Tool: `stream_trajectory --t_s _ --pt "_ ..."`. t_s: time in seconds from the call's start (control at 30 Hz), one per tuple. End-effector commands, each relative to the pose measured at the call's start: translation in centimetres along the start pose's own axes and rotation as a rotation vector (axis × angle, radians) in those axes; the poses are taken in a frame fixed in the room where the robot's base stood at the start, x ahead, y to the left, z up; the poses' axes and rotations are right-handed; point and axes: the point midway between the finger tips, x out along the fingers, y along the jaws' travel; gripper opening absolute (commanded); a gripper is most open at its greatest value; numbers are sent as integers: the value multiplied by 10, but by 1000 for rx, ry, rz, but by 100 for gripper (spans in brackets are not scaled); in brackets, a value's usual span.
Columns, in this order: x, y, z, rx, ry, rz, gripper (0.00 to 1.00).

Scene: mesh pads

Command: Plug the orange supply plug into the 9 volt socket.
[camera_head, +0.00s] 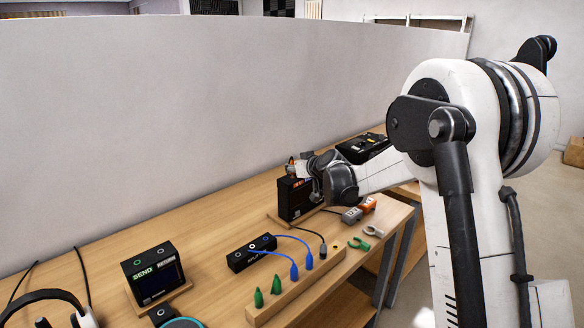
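My gripper (307,167) is at the top of a small upright black box with orange marks (290,203), in the middle right of the table. The fingers are small and partly hidden, so I cannot tell if they are open or shut, or if they hold anything. A small orange block-like piece, perhaps the orange plug (369,204), lies on the table right of the black box, beside a grey one (352,215). I cannot make out which opening is the 9 volt socket.
A wooden strip (325,262) holds green and blue plugs. Blue cables run to a black box (252,254). A SEND box (155,273) and headphones (45,303) are at left. Green and pale clips (359,243) lie near the right edge. A pale wall panel (180,110) stands behind.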

Motion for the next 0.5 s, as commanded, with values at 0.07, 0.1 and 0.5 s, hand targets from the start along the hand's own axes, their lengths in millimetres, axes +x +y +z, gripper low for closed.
stream_trajectory --t_s 0.07,0.1,0.5 --pt "1 0 3 0 -1 0 0" --pt "1 0 4 0 -1 0 0" --pt "4 0 11 0 -1 0 0"
